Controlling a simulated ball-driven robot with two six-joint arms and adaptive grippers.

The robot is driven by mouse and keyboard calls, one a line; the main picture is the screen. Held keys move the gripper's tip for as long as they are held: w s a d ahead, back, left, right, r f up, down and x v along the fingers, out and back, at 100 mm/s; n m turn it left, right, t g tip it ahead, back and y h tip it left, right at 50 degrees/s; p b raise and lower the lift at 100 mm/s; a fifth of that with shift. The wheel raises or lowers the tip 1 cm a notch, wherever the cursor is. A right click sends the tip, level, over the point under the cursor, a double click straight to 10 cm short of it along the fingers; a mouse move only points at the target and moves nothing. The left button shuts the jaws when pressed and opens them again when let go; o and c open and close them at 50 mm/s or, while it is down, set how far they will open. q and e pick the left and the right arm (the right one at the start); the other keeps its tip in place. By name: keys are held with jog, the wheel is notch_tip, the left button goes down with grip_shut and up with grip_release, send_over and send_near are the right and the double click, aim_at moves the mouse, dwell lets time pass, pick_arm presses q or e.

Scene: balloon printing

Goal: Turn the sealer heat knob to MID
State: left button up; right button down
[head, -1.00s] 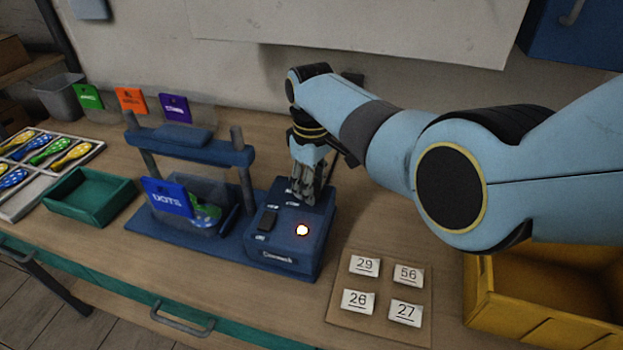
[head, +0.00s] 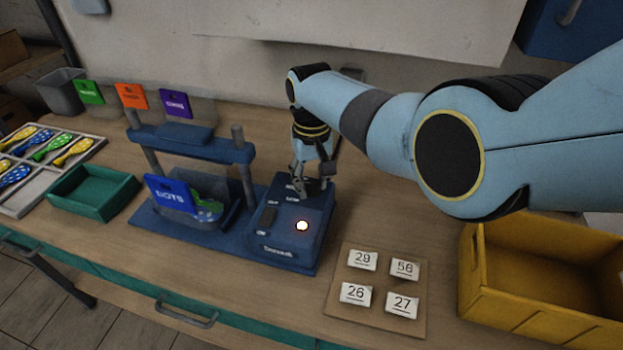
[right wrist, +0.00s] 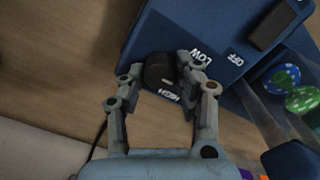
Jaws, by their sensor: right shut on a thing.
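The blue heat sealer (head: 285,254) stands on the bench with its round light glowing. Its dark heat knob (right wrist: 160,68) shows between my right gripper's fingers in the right wrist view. My right gripper (head: 309,190) points down at the rear of the control box, and it also shows in the right wrist view (right wrist: 158,80). It is shut on the knob. I cannot read a MID label, and the knob's pointer setting is unclear. My left gripper is not in view.
A dark rocker switch (head: 268,217) sits on the box's left side. A blue DOTS plate (head: 171,195) stands in the press to the left. A number card board (head: 383,325) and a yellow crate (head: 535,320) are to the right.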

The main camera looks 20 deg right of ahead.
aim_at(311, 183)
dwell(0.4)
jog(key=c, duration=0.9)
grip_release()
jog(key=shift+c, duration=0.2)
jog(key=shift+r, duration=0.1)
notch_tip(311, 183, up, 12)
